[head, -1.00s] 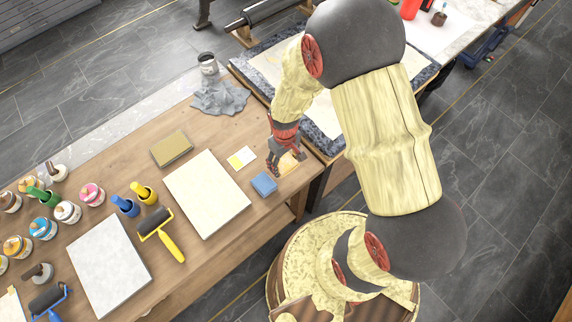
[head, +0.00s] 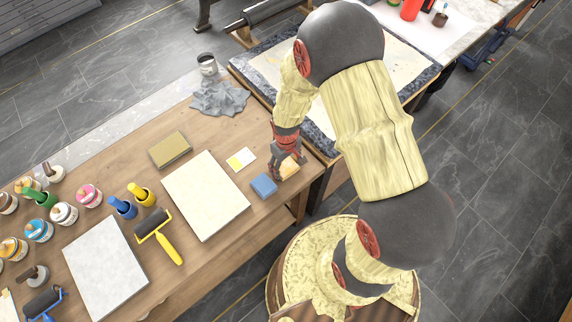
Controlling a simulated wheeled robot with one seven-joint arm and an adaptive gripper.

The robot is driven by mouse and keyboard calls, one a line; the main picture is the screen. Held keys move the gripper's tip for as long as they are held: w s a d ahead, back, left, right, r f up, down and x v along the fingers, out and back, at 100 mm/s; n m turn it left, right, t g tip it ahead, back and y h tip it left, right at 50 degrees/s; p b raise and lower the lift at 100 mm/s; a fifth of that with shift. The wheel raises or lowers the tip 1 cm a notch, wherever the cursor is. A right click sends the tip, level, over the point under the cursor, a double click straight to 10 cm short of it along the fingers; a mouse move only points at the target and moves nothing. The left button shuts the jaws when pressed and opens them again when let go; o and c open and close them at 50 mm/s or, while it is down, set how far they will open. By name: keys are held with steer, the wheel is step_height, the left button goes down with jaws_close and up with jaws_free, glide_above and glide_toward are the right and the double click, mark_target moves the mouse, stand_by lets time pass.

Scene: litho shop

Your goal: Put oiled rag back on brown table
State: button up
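A small tan-orange folded piece (head: 289,169), which may be the oiled rag, is at the right end of the brown wooden table (head: 215,135). My gripper (head: 287,168) points down over it, with its dark fingers at the piece's far and left sides. The fingers partly cover it, and I cannot tell whether they grip it or whether it touches the tabletop. A crumpled grey cloth (head: 220,98) lies near the table's back edge.
A blue block (head: 264,184) sits just left of the tan piece, with a small card (head: 241,159) behind. A pale slab (head: 206,195), a brown block (head: 170,149) and a yellow roller (head: 160,236) stand farther left. Bare wood lies between the grey cloth and the card.

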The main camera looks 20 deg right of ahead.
steer(key=o, duration=0.4)
step_height(320, 180, up, 12)
steer(key=p, duration=0.3)
step_height(320, 180, up, 9)
steer(key=t, duration=0.1)
glide_above(286, 165)
step_height(286, 165, up, 11)
steer(key=s+m+t, duration=0.2)
steer(key=s+r+m+t, duration=0.1)
steer(key=s+r+t, duration=0.1)
steer(key=s+r, duration=1)
steer(key=shift+r+m+t, duration=0.3)
steer(key=shift+r, duration=0.15)
